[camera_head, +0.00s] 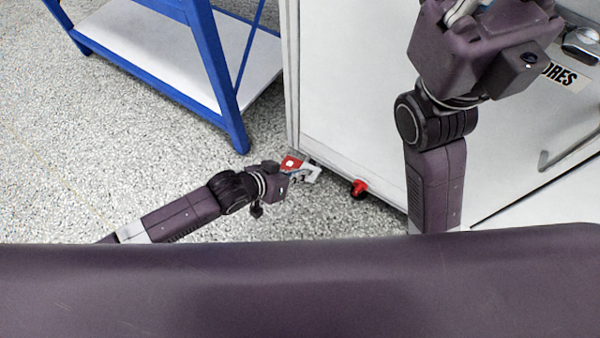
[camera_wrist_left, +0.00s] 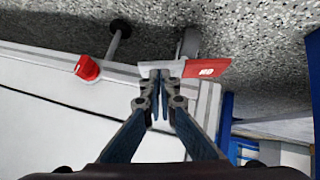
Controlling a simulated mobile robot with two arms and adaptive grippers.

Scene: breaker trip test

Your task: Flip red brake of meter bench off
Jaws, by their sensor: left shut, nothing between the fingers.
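A red brake pedal (camera_head: 291,163) with a small white mark is low at the near corner of the white bench cabinet (camera_head: 345,80). In the left wrist view the red pedal (camera_wrist_left: 207,68) joins a pale metal plate (camera_wrist_left: 162,67) just beyond my fingertips. My left gripper (camera_head: 306,176) is shut and empty, right at the pedal's plate. Its fingers (camera_wrist_left: 159,88) point at the plate; I cannot tell whether they touch it. My right gripper (camera_head: 463,10) is at the top right, partly cut off, away from the pedal.
A second red part (camera_head: 359,188) sits under the cabinet's lower edge, right of the left gripper; it also shows in the left wrist view (camera_wrist_left: 87,67). A blue-framed cart (camera_head: 225,85) stands at the back left. The speckled floor (camera_head: 90,160) left of my arm is clear.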

